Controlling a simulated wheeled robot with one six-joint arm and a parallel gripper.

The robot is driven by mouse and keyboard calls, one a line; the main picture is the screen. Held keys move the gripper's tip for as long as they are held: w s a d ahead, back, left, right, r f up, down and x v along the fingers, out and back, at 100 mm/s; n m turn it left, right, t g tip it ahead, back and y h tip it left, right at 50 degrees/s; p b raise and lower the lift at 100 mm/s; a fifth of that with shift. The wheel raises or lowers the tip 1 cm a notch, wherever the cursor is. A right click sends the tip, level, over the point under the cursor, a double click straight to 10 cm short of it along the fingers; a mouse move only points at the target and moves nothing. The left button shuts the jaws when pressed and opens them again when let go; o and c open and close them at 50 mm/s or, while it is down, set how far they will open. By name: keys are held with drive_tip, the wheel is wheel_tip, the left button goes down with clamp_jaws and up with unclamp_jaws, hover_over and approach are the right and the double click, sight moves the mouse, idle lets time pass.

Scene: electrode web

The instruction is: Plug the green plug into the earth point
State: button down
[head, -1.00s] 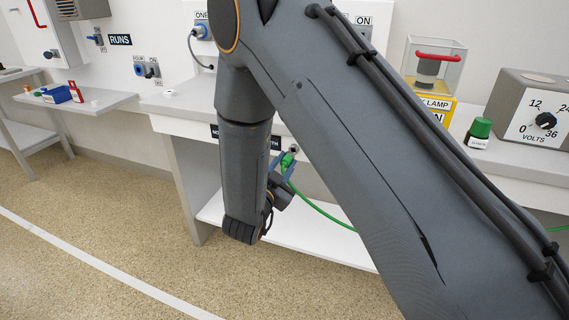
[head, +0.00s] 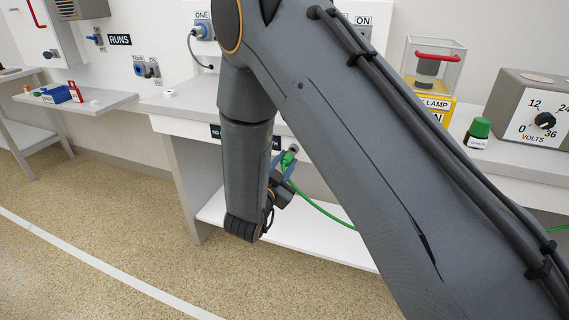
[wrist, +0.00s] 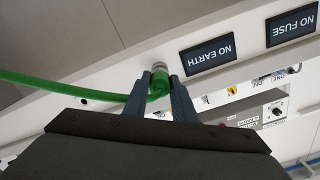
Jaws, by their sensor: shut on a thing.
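The green plug (wrist: 158,84) is between the two fingers of my gripper (wrist: 160,92) in the wrist view, with a green cable leading off to the left. Its front end is at the pale round earth point (wrist: 159,66) on the bench's front edge. I cannot tell whether it is inserted or only in line with it. In the head view the green plug (head: 288,158) shows at my gripper (head: 284,164), just under the bench edge, partly hidden by my arm. The earth point (head: 294,148) shows just above it.
A "NO EARTH" sign (wrist: 207,54) and a "NO FUSE" sign (wrist: 291,24) are beside the point. The green cable (head: 325,215) hangs over a lower white shelf (head: 320,243). A green-capped bottle (head: 478,132) and a voltage box (head: 530,110) stand on the bench.

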sight(283, 165)
drive_tip(key=shift+x, duration=1)
drive_tip(key=c, duration=1.4)
unclamp_jaws()
drive_tip(key=shift+s, duration=0.1)
drive_tip(key=v, duration=0.7)
drive_tip(key=shift+s+a, duration=0.15)
drive_tip(key=shift+s, duration=0.15)
